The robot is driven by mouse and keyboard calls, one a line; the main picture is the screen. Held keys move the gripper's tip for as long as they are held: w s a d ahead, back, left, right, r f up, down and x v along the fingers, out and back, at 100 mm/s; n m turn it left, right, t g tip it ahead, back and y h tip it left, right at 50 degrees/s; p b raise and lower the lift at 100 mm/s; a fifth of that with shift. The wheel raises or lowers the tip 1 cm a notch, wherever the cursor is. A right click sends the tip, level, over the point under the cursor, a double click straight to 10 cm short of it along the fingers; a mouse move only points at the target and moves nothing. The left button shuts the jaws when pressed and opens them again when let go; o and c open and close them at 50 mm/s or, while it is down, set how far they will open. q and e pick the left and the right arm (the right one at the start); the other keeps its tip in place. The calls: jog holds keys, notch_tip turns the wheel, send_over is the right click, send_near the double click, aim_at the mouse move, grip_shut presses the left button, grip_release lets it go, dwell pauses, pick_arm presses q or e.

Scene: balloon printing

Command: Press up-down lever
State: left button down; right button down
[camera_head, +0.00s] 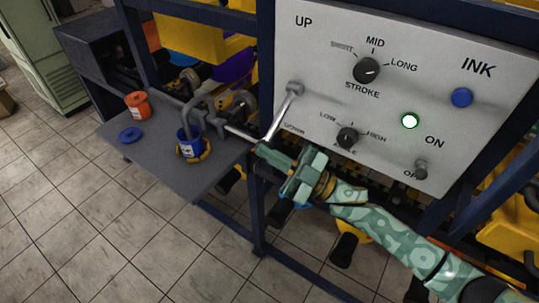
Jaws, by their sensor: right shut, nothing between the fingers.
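The up-down lever (281,115) is a silver rod on the grey control panel (330,30). It joins the panel at a round mount below the word UP and slants down and left. A lower label beside it is partly hidden. My right gripper (263,149), with a green patterned arm, is shut with nothing in it. Its fingertips are at the lever's lower end. I cannot tell whether they touch it. My left gripper is not in view.
The panel also has a stroke knob (367,70), a lower knob (347,138), a blue ink button (462,97), a lit white-green light (409,121) and an on-off switch (421,170). A grey shelf (170,165) at left holds an orange pot (138,106) and a blue pot (188,142).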

jog(key=shift+d+f, duration=0.15)
jog(key=shift+f, duration=0.15)
jog(key=b+v, duration=0.3)
jog(key=v, duration=1.3)
jog(key=shift+r, duration=0.2)
